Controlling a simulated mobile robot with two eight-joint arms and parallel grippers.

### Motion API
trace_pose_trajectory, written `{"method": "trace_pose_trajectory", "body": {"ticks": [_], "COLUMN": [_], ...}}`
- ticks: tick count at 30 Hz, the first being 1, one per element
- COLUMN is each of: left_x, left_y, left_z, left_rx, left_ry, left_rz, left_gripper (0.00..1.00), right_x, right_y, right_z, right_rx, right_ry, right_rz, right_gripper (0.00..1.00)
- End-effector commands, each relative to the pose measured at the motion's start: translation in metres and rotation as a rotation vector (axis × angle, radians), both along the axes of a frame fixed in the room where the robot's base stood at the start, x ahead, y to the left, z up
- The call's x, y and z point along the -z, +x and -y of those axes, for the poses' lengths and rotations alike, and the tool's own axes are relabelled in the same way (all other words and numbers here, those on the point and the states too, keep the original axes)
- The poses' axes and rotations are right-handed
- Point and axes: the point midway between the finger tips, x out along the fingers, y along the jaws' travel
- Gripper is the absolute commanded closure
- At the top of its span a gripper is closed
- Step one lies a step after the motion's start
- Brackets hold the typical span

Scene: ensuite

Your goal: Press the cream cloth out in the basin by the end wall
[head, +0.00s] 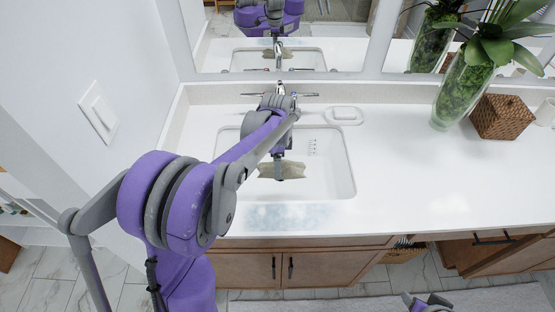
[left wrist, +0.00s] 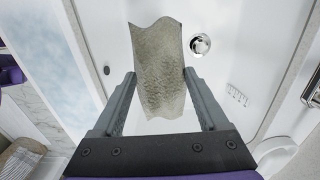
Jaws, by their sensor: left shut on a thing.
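The cream cloth (head: 293,170) is in the white basin (head: 336,178) by the end wall, partly hidden by my left arm. In the left wrist view the cloth (left wrist: 158,50) is a curled strip with a darker, rough-looking middle. My left gripper (head: 280,177) reaches down into the basin from above. Its two fingers stand on either side of the cloth in the left wrist view (left wrist: 160,75), and it is shut on the cloth. A part of my right arm (head: 427,303) shows at the bottom edge; its jaws are not clear.
The tap (head: 280,94) stands behind the basin, with a soap dish (head: 344,115) at its right. A bluish wet-looking patch (head: 290,217) lies on the counter in front. A tall glass vase (head: 462,92) and a woven basket (head: 500,117) stand farther right. The drain (left wrist: 200,44) is uncovered.

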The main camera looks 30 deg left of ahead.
Motion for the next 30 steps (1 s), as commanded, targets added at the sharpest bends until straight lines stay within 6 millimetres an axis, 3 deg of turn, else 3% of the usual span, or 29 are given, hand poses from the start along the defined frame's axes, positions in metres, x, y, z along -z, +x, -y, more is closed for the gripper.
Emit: {"method": "trace_pose_trajectory", "body": {"ticks": [1,30], "left_x": [0.01,0.126], "left_y": [-0.001,0.0], "left_z": [0.0,0.0], "left_rx": [0.0,0.0], "left_ry": [0.0,-0.001], "left_rz": [-0.002,-0.002], "left_gripper": [0.68,0.68], "right_x": [0.007,0.086], "right_y": [-0.003,-0.024], "right_z": [0.0,0.0], "right_rx": [0.0,0.0], "right_ry": [0.0,0.0], "right_rz": [-0.005,-0.045], "right_gripper": [0.5,0.5]}}
